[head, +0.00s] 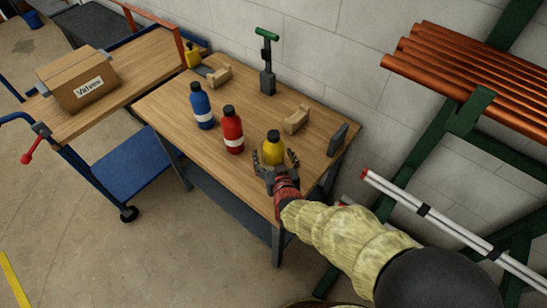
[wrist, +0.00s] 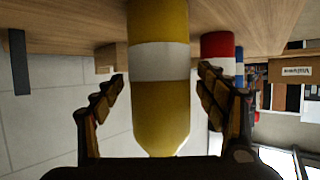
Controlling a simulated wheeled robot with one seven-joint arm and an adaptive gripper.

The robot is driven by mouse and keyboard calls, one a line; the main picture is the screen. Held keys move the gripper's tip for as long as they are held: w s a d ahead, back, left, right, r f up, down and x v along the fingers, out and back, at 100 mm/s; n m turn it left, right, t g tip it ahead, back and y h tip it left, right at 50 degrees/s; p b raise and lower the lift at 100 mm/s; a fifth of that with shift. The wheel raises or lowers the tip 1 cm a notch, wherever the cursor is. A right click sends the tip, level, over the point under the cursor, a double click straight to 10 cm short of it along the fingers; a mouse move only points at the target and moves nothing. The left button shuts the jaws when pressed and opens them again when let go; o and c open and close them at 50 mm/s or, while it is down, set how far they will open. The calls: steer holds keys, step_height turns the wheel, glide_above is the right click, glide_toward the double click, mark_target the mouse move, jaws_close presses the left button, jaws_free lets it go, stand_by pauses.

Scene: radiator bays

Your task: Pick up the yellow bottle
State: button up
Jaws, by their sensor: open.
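The yellow bottle (head: 273,147) with a black cap stands upright on the wooden table. My gripper (head: 269,166) is at the bottle with its two fingers open, one on each side of it. In the wrist view, the yellow bottle (wrist: 160,90), with its white label band, appears between the open fingers of my gripper (wrist: 160,95). A gap shows on each side between finger and bottle. The bottle's lower part is hidden by my gripper in the head view.
A red bottle (head: 232,130) and a blue bottle (head: 202,106) stand to the left. Tan blocks (head: 296,119) and a dark plate (head: 338,139) lie near the wall side. A cart with a cardboard box (head: 77,79) is left; copper pipes (head: 470,70) on a rack are right.

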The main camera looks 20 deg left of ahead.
steer(key=shift+c, duration=0.9)
steer(key=c, duration=1.5)
steer(key=shift+r, duration=0.2)
steer(key=shift+c, duration=0.3)
